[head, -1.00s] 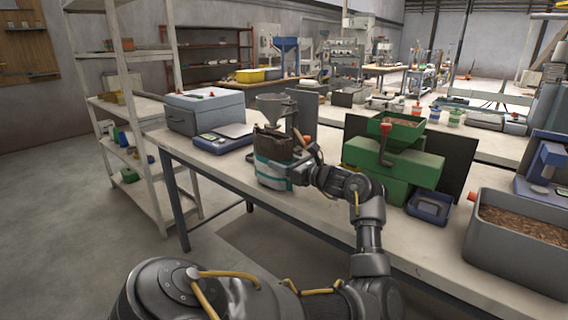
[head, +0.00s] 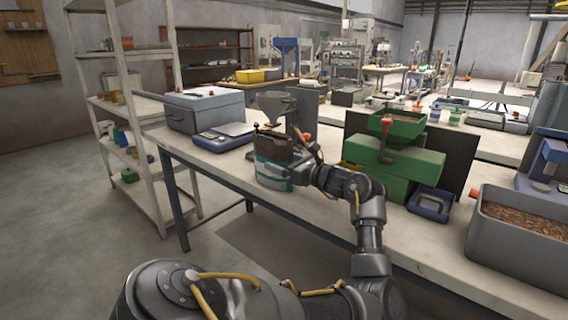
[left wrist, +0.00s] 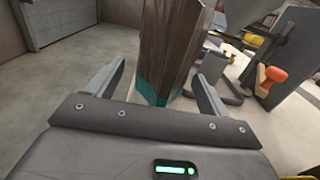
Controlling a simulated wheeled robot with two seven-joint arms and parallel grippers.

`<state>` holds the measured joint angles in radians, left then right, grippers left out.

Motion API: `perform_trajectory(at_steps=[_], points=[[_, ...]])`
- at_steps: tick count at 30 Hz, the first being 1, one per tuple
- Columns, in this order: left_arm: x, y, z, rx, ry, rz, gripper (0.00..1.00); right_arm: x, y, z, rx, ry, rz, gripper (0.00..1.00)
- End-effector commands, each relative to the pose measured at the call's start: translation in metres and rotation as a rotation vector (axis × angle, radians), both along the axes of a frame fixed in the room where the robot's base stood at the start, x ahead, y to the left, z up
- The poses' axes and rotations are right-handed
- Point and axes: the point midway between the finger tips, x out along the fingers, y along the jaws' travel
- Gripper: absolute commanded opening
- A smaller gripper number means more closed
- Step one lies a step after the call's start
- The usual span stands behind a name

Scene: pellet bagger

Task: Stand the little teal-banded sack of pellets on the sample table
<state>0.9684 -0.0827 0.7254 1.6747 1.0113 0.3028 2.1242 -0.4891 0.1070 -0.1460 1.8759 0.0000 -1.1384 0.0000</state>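The sack (head: 274,150) is dark brown with a teal band low down and stands upright on the long bench, by the metal funnel (head: 272,100). My left gripper (head: 294,174) is at bench height at the sack's right side. In the left wrist view the sack (left wrist: 168,45) rises between the two fingers of the gripper (left wrist: 159,72). The fingers are spread, with a clear gap on the left and a narrower one on the right. The sack's top is cut off in that view. My right gripper is not in view.
The long bench (head: 240,176) also carries a grey case (head: 204,110), a blue scale (head: 222,138), a green machine (head: 395,165) and a grey bin of pellets (head: 515,245). White shelving (head: 125,75) stands at the left, with open floor before it.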

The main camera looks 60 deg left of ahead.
Motion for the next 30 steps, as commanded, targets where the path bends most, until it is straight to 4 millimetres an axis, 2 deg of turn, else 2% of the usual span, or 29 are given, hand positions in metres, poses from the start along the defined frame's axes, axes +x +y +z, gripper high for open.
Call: perform_trajectory(at_steps=[8, 11, 16, 18, 24, 30], points=[[0.000, 0.000, 0.000, 0.000, 0.001, 0.000, 0.80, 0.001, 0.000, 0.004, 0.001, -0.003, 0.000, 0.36], [0.000, 0.000, 0.000, 0.000, 0.001, 0.000, 0.80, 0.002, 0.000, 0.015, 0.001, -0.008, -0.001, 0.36], [0.001, -0.001, -0.001, -0.001, 0.000, -0.001, 0.80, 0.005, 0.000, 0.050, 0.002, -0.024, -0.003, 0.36], [0.009, -0.022, -0.003, -0.002, -0.003, -0.005, 0.80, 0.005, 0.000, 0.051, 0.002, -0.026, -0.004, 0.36], [0.023, -0.065, -0.003, -0.003, -0.001, -0.003, 0.80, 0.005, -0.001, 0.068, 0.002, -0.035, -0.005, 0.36], [0.032, -0.092, -0.001, -0.001, -0.001, -0.002, 0.80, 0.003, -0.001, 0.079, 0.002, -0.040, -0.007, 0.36]])
